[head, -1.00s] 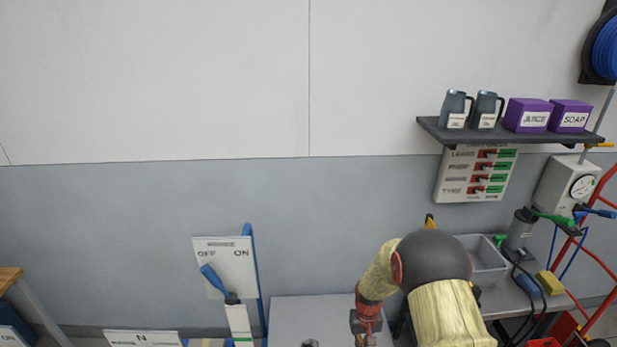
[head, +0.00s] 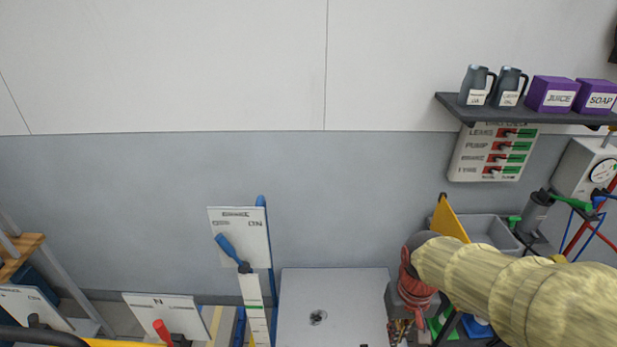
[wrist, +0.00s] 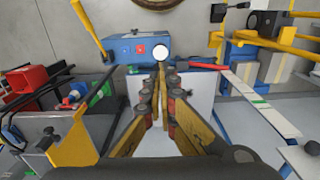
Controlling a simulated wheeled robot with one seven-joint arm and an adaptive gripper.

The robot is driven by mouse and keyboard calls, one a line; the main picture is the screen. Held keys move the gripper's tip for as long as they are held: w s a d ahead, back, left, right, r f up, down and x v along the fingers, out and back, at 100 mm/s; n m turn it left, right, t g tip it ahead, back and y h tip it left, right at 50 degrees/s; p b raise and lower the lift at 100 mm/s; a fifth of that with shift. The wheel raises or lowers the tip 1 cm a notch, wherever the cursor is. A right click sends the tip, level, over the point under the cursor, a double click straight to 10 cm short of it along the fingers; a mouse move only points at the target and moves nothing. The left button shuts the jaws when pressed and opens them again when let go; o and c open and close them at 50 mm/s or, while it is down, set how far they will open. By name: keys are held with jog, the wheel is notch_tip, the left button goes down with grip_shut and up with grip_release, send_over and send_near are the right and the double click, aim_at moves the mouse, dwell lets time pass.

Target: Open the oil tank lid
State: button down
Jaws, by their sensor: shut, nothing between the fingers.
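No lid marked as the oil tank's can be made out for certain. A pale grey box (head: 345,290) with a small round dark fitting (head: 317,317) on it stands at the bottom middle of the head view. My gripper (wrist: 158,76) shows in the wrist view with its fingers together and empty. Beyond its fingertips is a blue box (wrist: 128,49) with a red button and a round white face; touching or apart, I cannot tell.
A white OFF/ON panel (head: 225,222) with a blue-handled lever (head: 226,247) stands left of the grey box. A shelf (head: 455,107) with two jugs and purple boxes is at upper right, above a switch panel (head: 468,160). In the wrist view a yellow lever (wrist: 88,28) rises beside the blue box.

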jog(key=s+r+t, duration=0.5)
jog(key=s+r, duration=0.2)
jog(key=r, duration=0.6)
jog(key=shift+s+a+r, duration=0.15)
jog(key=shift+s+r, duration=0.05)
jog(key=shift+r, duration=0.1)
jog(key=c, duration=2.6)
grip_release()
jog(key=shift+r, duration=0.25)
jog(key=o, duration=0.4)
jog(key=shift+r, duration=0.1)
